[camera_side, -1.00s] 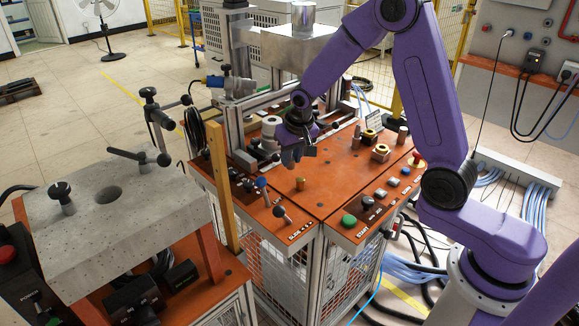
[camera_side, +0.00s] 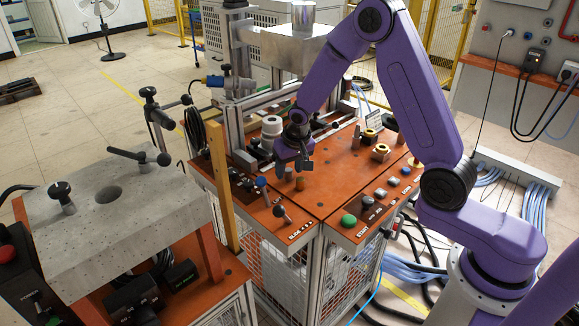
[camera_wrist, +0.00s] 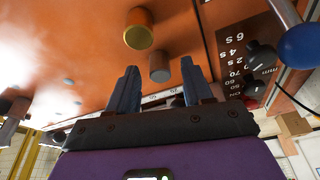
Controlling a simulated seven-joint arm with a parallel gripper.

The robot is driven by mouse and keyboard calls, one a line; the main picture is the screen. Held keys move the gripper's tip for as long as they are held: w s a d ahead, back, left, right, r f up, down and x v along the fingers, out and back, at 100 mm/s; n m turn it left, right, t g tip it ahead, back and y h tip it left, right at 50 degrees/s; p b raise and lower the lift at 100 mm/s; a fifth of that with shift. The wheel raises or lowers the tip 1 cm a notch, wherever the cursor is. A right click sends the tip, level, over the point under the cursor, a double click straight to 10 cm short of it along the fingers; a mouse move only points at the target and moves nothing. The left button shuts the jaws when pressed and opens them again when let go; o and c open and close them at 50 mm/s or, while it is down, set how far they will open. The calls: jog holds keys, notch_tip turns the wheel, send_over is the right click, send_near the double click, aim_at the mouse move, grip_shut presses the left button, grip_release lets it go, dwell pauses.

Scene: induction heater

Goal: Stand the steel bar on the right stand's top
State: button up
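A short grey cylinder, which I take to be the steel bar (camera_wrist: 159,68), stands on the orange tabletop in the wrist view. It lies just beyond my fingertips, roughly between their lines and apart from them. My gripper (camera_side: 295,168) is low over the tabletop, pointing down. In the wrist view my gripper (camera_wrist: 158,78) has its two blue-grey fingers spread with nothing between them. A brass cylinder (camera_wrist: 139,28) stands beside the grey one; it also shows in the side view (camera_side: 300,184).
A green button (camera_side: 349,220) and other controls line the front panel. A white spool (camera_side: 271,127) stands behind. Tabletop between gripper and brass-topped fittings is mostly clear.

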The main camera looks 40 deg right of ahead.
jog(key=v, duration=1.2)
jog(key=shift+r, duration=0.2)
jog(key=s+a+n+g, duration=0.1)
jog(key=s+n, duration=0.7)
jog(key=s, duration=0.8)
jog(key=s+a+n+g+y, duration=0.1)
jog(key=s+n, duration=0.6)
jog(key=s, duration=0.9)
jog(key=shift+s+a+r+n+g, duration=0.2)
jog(key=shift+a+r+n+g, duration=0.2)
jog(key=shift+a+g, duration=0.15)
jog(key=shift+o, duration=0.3)
